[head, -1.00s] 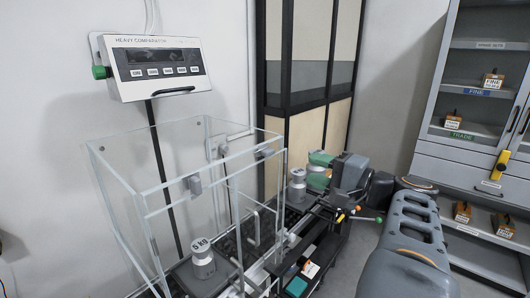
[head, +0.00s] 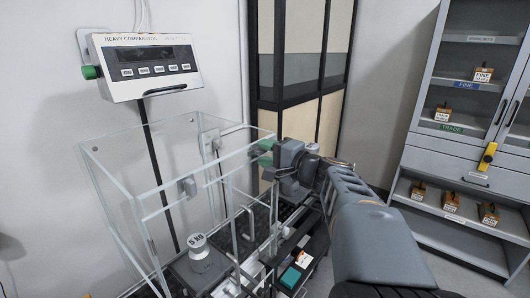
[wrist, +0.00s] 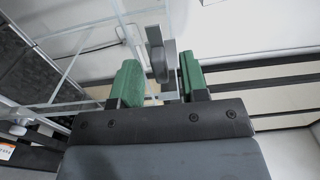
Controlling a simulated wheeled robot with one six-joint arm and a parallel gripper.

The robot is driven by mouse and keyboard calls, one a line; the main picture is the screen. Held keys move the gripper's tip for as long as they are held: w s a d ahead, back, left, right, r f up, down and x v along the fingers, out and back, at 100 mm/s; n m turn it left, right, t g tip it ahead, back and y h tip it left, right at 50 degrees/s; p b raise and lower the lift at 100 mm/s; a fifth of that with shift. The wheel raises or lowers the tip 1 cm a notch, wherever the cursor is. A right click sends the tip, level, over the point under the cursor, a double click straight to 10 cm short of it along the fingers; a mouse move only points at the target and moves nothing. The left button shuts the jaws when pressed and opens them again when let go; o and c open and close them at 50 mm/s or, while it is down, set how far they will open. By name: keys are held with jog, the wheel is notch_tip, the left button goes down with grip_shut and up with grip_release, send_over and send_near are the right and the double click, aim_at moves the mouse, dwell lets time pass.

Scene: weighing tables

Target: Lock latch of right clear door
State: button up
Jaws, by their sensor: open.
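The clear draft case (head: 143,218) stands at the left in the head view, with thin pale frame edges and clear panels. My gripper (head: 265,152) is at the case's upper right corner, with green finger pads. In the wrist view, my gripper (wrist: 160,72) is open. A grey latch (wrist: 160,58) on a dark upright piece is between its fingers, nearer the right pad; I cannot tell whether they touch. My gripper hides this latch in the head view. Another grey latch (head: 188,187) shows on the case, farther left.
A 5 kg weight (head: 198,248) stands inside the case. The comparator display (head: 145,65) hangs on the wall above. A cabinet (head: 440,160) with weights stands at right.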

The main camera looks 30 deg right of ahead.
grip_shut()
jog(key=shift+a, duration=0.2)
jog(key=shift+d, duration=0.15)
jog(key=n+b, duration=1.4)
jog(key=b, duration=1.1)
jog(key=shift+f+n, duration=0.1)
jog(key=shift+n, duration=0.3)
jog(key=shift+r+n+b, duration=0.2)
jog(key=shift+n+b, duration=1)
jog(key=shift+n, duration=0.3)
jog(key=shift+r, duration=0.1)
